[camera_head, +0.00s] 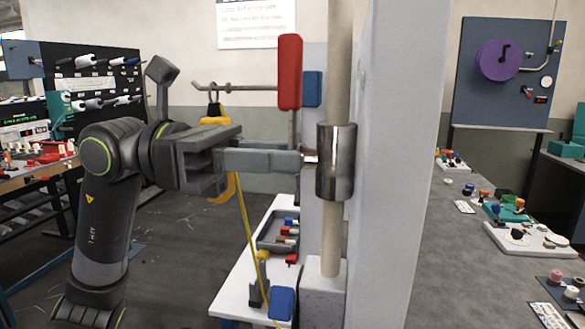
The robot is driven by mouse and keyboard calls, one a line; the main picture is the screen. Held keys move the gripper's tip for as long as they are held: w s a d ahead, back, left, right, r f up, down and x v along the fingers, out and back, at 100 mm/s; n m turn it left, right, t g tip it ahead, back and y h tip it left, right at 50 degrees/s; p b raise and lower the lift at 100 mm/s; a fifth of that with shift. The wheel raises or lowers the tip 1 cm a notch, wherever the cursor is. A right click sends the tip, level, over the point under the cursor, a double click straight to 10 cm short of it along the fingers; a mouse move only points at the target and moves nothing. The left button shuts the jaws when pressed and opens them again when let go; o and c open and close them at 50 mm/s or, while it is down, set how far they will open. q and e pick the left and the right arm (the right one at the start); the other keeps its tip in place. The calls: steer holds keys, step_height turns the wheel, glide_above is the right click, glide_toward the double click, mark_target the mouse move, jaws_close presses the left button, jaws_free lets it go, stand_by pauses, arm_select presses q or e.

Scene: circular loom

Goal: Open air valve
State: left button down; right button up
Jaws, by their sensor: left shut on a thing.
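The air valve has a shiny metal cylinder body (337,175) around a pale upright pipe (338,70). Its lever has a red grip (290,72) that stands upright left of the pipe, with a thin grey shaft running down from it. My left gripper (302,160) reaches in level from the left. Its fingers are shut at the lower end of the lever shaft, beside a short bright stem on the valve body. The fingers hide the exact hold. My right gripper is out of view.
A wide grey post (395,180) stands just right of the pipe. A yellow hook with a cord hangs behind my left wrist. A white bench (236,297) with a parts tray is below. A long grey table (450,270) with small parts lies at right.

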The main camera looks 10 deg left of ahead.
arm_select(q)
steer(key=shift+f, duration=0.1)
steer(key=shift+m, duration=0.3)
stand_by(0.3)
steer(key=c, duration=1.2)
jaws_free()
steer(key=a+b, duration=0.2)
steer(key=a, duration=0.5)
steer(key=shift+b, duration=0.4)
steer(key=shift+w, duration=0.1)
